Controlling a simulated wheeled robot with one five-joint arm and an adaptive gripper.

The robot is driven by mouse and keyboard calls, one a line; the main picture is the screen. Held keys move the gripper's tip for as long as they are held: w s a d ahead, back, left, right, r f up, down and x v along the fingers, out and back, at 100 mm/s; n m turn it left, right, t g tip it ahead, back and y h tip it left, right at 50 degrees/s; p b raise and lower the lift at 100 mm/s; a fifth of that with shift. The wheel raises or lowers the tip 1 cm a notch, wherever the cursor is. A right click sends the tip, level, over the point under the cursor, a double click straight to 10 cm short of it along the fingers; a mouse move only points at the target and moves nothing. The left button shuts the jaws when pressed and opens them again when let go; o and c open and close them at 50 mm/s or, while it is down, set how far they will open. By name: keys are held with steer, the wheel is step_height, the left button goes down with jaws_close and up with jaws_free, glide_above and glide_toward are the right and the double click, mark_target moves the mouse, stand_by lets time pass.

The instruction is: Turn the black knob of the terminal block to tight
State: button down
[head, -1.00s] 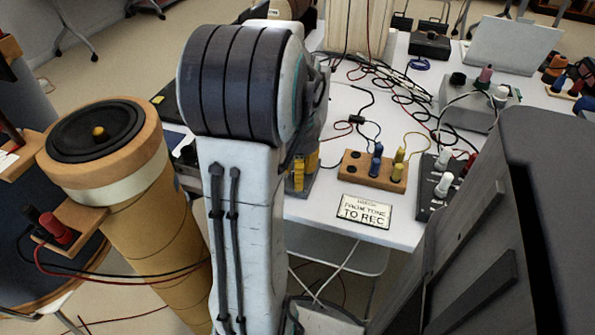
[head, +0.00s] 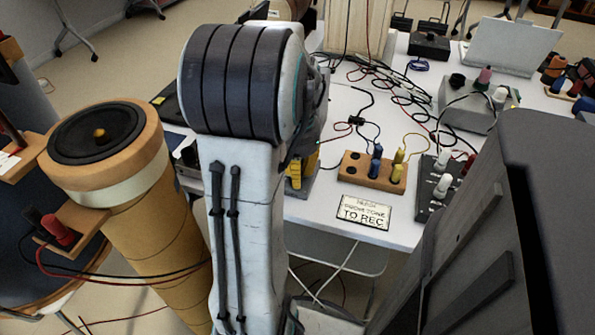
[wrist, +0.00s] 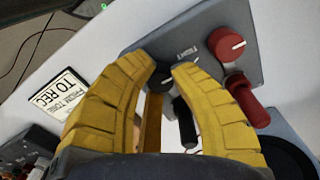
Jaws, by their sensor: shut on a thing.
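In the wrist view, a grey terminal block (wrist: 200,50) lies beyond my fingertips, with the word TIGHT printed between its two knobs. My gripper (wrist: 163,70) has its yellow fingers closed around the black knob (wrist: 162,80), one on each side. The fingers partly cover the knob, and a small pale mark shows near it. A red knob (wrist: 227,44) with a white line sits to the right.
A red plug (wrist: 247,100) and a black plug (wrist: 185,122) stand close to the fingers. In the head view, a wooden block (head: 370,172) with blue and yellow posts and a TO REC sign (head: 364,212) are right of my arm. A tube speaker (head: 130,190) stands left.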

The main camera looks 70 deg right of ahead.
steer(key=shift+a+f, duration=0.1)
steer(key=shift+f, duration=0.05)
steer(key=c, duration=1.1)
jaws_free()
steer(key=shift+o, duration=0.2)
steer(key=shift+r, duration=0.2)
step_height(320, 180, up, 12)
steer(key=shift+f, duration=0.15)
